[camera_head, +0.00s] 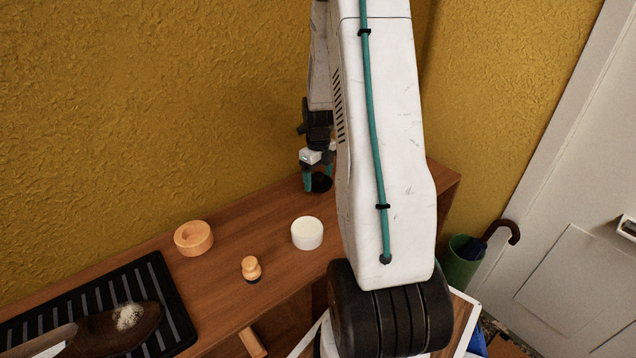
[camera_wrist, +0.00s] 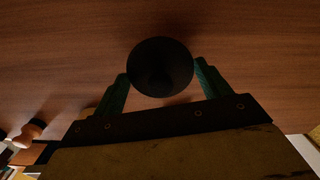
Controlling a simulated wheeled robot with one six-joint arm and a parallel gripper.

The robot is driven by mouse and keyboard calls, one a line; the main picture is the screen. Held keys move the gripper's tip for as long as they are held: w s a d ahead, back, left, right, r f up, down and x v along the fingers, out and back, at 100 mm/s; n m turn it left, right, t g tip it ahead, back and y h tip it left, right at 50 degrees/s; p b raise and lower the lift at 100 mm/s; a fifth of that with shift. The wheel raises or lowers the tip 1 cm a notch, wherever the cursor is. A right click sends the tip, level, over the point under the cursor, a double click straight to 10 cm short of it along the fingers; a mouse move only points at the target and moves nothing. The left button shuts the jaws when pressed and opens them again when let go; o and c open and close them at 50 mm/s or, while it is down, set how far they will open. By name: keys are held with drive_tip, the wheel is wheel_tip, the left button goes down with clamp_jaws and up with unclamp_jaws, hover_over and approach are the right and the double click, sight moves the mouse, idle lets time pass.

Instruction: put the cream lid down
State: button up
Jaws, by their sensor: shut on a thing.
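My gripper (camera_head: 318,178) is at the back right of the wooden cabinet top (camera_head: 270,215), close to the yellow wall. Its teal fingers are shut on a dark round piece, which I take to be the cream lid (camera_head: 321,184). In the wrist view the lid (camera_wrist: 160,66) is a nearly black disc between the two fingers, over bare wood. It is low over the cabinet top; I cannot tell whether it touches. A white round jar (camera_head: 307,233) stands in front of the gripper, apart from it.
An orange round dish (camera_head: 193,238) and a small knobbed wooden piece (camera_head: 251,269) stand left of the jar. A black ribbed mat (camera_head: 165,290) with brown shoes (camera_head: 115,328) lies at far left. A green umbrella bin (camera_head: 462,262) is beyond the cabinet's right end.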

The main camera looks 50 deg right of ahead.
drive_tip(key=shift+f, duration=1.3)
drive_tip(key=shift+f, duration=0.1)
drive_tip(key=o, duration=1)
